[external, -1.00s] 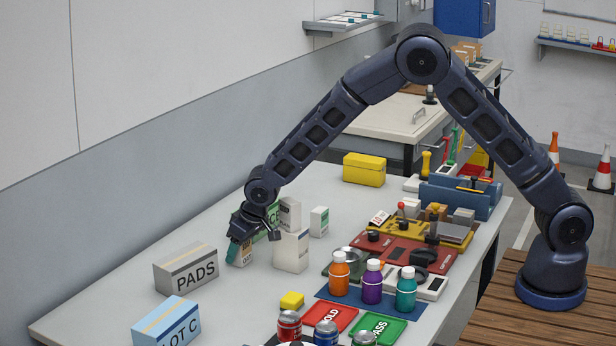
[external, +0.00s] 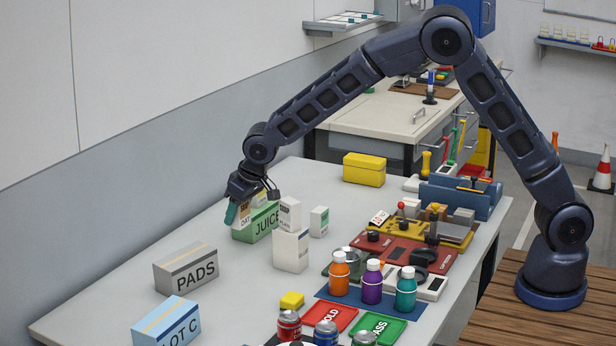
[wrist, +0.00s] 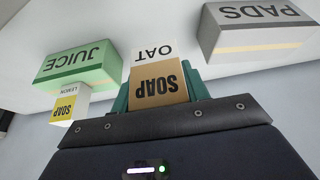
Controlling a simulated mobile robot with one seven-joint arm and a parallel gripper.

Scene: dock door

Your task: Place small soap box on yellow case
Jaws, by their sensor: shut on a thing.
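My gripper (external: 236,213) is shut on the oat soap box (wrist: 160,83), white and tan with the words OAT and SOAP. In the external view the held box (external: 244,212) is raised above the table beside the green juice box (external: 262,224). A second soap box, the white and yellow lemon one (wrist: 67,103), stands by the juice box in the wrist view and is apart from my gripper. The yellow case (external: 364,176) sits far off toward the back of the table, with its flat top clear.
White boxes (external: 291,251) stand right of the juice box. A grey PADS box (external: 186,270) and a blue LOT C box (external: 167,324) stand at front left. Bottles, trays and tools crowd the right side. The table between the white boxes and the case is clear.

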